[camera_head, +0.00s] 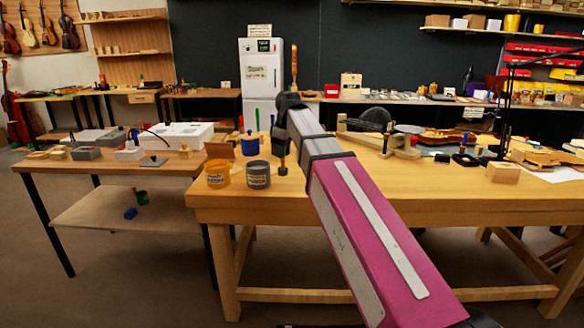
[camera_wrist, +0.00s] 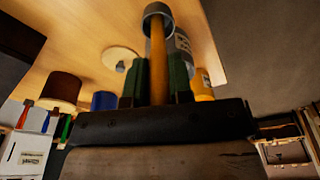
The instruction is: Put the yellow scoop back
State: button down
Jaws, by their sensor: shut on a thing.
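The scoop (camera_wrist: 157,50) has a yellow-orange handle and a round grey cup at its far end. My gripper (camera_wrist: 158,80) is shut on the handle, with a green-padded finger on either side. In the head view my gripper (camera_head: 280,152) points down over the left end of the large wooden bench. The scoop shows only as a small dark shape below the fingers there. A labelled orange-yellow tub (camera_head: 217,180) and a labelled grey tub (camera_head: 258,181) stand just left of it. I cannot tell whether the cup touches the bench.
A blue tub (camera_head: 250,147) stands behind the grey tub. A brown container (camera_head: 219,150) is to its left. A lower side table (camera_head: 110,163) with small boxes lies left of the wooden bench (camera_head: 450,205). A wooden block (camera_head: 505,172) and violin parts lie to the right.

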jog(key=shift+w+d+f, duration=0.3)
jog(key=shift+d+f, duration=0.25)
jog(key=shift+f, duration=0.5)
jog(key=shift+w+d+f, duration=0.3)
jog(key=shift+d+f, duration=0.2)
jog(key=shift+f, duration=0.5)
jog(key=shift+w+d+f, duration=0.3)
jog(key=shift+d+f, duration=0.25)
jog(key=shift+f, duration=0.5)
jog(key=shift+f, duration=0.1)
jog(key=c, duration=1)
grip_release()
jog(key=r, duration=0.4)
jog(key=d+r, duration=0.1)
jog(key=r, duration=0.7)
jog(key=shift+s+d, duration=0.35)
